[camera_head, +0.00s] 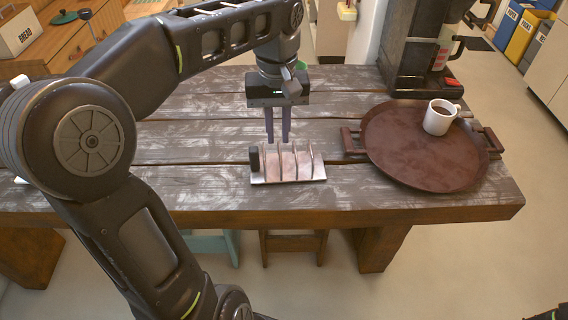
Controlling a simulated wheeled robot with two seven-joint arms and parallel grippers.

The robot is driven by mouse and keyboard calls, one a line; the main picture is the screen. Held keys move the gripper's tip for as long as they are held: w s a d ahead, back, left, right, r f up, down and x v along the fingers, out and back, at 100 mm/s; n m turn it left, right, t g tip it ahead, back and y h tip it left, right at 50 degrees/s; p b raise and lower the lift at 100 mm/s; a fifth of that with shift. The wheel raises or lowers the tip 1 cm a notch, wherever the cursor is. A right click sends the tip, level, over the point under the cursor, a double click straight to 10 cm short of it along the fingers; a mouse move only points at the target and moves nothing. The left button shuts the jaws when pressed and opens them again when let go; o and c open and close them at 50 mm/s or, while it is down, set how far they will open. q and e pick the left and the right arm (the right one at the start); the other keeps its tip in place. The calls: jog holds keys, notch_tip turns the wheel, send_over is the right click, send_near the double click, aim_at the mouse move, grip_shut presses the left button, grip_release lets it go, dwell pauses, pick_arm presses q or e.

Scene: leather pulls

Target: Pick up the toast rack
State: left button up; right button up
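The toast rack (290,165) stands on the wooden table, near its front edge and left of the round tray. It has a flat pale base, several thin upright dividers and a dark block at its left end. My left gripper (278,140) points down from above, with its two fingers at the back of the rack. A narrow gap shows between the fingers, and nothing is seen between them. I cannot tell whether the fingertips touch the rack.
A round brown tray (400,160) with two handles lies on the right of the table (190,180), bearing a white mug (440,117) of dark drink. A coffee machine (425,45) stands at the back right. Stools (293,245) sit under the front edge.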

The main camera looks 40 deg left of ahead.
aim_at(280, 151)
pick_arm(q)
jog(key=shift+f+b, duration=0.55)
jog(key=shift+f, duration=0.35)
jog(key=shift+r, duration=0.1)
jog(key=shift+w+d+f+p, duration=0.1)
jog(key=shift+f+p, duration=0.1)
jog(key=shift+f, duration=1.1)
jog(key=shift+d+f+p, duration=0.1)
jog(key=shift+f+p, duration=0.1)
jog(key=shift+f, duration=1.1)
jog(key=shift+c, duration=0.3)
grip_shut()
